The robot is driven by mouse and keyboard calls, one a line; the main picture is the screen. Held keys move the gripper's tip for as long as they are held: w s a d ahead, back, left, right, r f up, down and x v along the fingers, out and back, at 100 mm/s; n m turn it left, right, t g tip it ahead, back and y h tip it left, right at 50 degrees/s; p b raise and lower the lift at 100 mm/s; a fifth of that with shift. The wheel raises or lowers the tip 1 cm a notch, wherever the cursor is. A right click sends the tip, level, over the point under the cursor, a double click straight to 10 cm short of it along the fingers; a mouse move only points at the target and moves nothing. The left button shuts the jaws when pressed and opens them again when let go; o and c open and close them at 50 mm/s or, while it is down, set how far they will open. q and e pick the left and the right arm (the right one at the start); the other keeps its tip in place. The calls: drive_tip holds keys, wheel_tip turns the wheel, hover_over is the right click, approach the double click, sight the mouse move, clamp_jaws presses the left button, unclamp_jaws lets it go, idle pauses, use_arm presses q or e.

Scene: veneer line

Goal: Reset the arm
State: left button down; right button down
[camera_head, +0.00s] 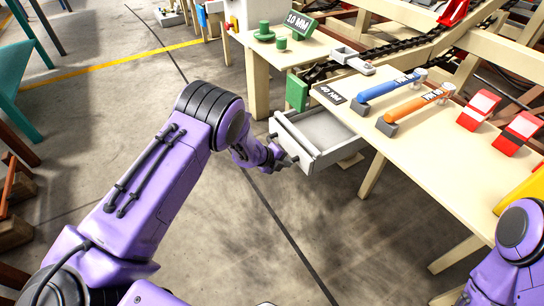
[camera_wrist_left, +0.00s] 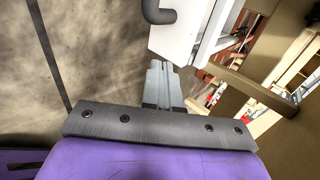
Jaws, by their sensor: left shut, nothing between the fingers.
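My left arm reaches in from the left. Its gripper (camera_head: 284,160) is shut and empty just in front of the pulled-out grey drawer (camera_head: 333,152), close to the drawer's front. In the left wrist view the shut fingers (camera_wrist_left: 158,68) point toward the white drawer (camera_wrist_left: 172,42), with the dark handle (camera_wrist_left: 158,12) above the fingertips. I cannot tell whether the fingers touch the drawer. The drawer looks empty. My right arm shows only as a purple part at the lower right; its gripper is out of view.
A pale wooden table (camera_head: 440,152) stands over the drawer, holding a blue hammer (camera_head: 390,86), an orange hammer (camera_head: 418,105) and red-and-white blocks (camera_head: 478,110). A green holder (camera_head: 296,92) hangs at its left edge. The floor (camera_head: 255,240) in front is clear.

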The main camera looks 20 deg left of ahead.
use_arm(q)
drive_tip(key=p+v, duration=0.2)
drive_tip(key=v, duration=0.5)
drive_tip(key=s+a+f+n+g+y, duration=0.1)
drive_tip(key=s+a+f+n+y, duration=0.15)
drive_tip(key=s+n, duration=0.9)
drive_tip(key=s+a+f+n+g+y, duration=0.2)
drive_tip(key=s+f+n+y, duration=0.2)
drive_tip(key=s+n, duration=0.75)
drive_tip(key=s+a+f+n+g+y, duration=0.1)
drive_tip(key=s+a+f+n+y, duration=0.2)
drive_tip(key=s+n, duration=0.85)
drive_tip(key=s+r+m+p, duration=0.1)
drive_tip(key=r+p, duration=1.1)
drive_tip(key=p, duration=0.1)
drive_tip(key=s+d+r+m+p, duration=0.1)
drive_tip(key=s+r+m+p, duration=0.1)
drive_tip(key=r+p, duration=1.1)
drive_tip(key=shift+s, duration=0.35)
drive_tip(key=shift+r+h, duration=0.1)
drive_tip(key=shift+h, duration=0.15)
